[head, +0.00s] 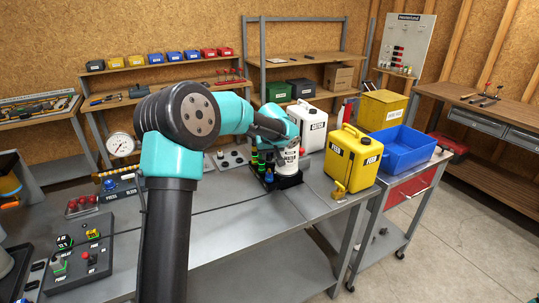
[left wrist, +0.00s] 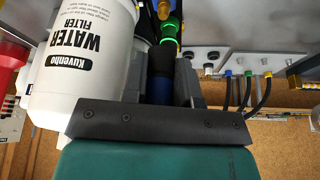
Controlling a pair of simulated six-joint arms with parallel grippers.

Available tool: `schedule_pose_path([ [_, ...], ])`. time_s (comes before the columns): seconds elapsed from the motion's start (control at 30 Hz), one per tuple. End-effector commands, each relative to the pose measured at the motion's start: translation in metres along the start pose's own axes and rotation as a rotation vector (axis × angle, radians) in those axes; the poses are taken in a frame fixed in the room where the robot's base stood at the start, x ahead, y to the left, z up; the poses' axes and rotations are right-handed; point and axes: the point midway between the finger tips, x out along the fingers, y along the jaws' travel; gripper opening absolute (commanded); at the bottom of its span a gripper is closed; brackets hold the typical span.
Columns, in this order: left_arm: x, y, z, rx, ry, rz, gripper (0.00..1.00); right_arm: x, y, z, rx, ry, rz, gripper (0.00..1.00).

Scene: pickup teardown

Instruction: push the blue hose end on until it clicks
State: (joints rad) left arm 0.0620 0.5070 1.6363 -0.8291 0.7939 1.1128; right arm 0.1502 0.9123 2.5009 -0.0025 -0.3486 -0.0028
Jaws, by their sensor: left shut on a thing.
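My left gripper (left wrist: 165,85) is shut on the blue hose end (left wrist: 159,91), a dark sleeve with blue on its lower part. The sleeve lines up with a fitting with a bright green ring (left wrist: 168,44); I cannot tell whether it is fully seated. The white water filter (left wrist: 82,55) stands close beside the gripper, and shows in the head view (head: 288,163) on a black base (head: 290,182). In the head view my left arm reaches over the bench to the filter, and its fingertips are hidden.
A yellow jug (head: 352,160) and a white jug (head: 312,128) stand right of the filter, with a blue bin (head: 405,150) beyond. A control box (head: 78,252) and gauge (head: 121,145) are on the left. The bench front (head: 225,235) is clear.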

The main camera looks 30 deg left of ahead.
Motion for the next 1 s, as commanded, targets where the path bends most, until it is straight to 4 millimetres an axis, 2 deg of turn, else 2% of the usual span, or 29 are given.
schedule_pose_path([
  [0.17,0.004,-0.015,-0.010,-0.003,0.001,-0.001,0.00,0.000,0.000,0.000,0.000,0.000,0.000,0.43],
  [0.27,0.008,-0.030,-0.020,-0.004,0.001,0.000,0.00,0.000,0.000,0.000,0.000,0.000,0.000,0.43],
  [0.6,0.036,-0.111,-0.070,0.064,0.002,0.028,0.00,0.000,0.000,0.000,0.000,0.000,0.000,0.43],
  [1.0,0.077,-0.189,-0.111,0.245,0.000,0.102,0.00,0.000,0.000,0.000,0.000,0.000,0.000,0.43],
])
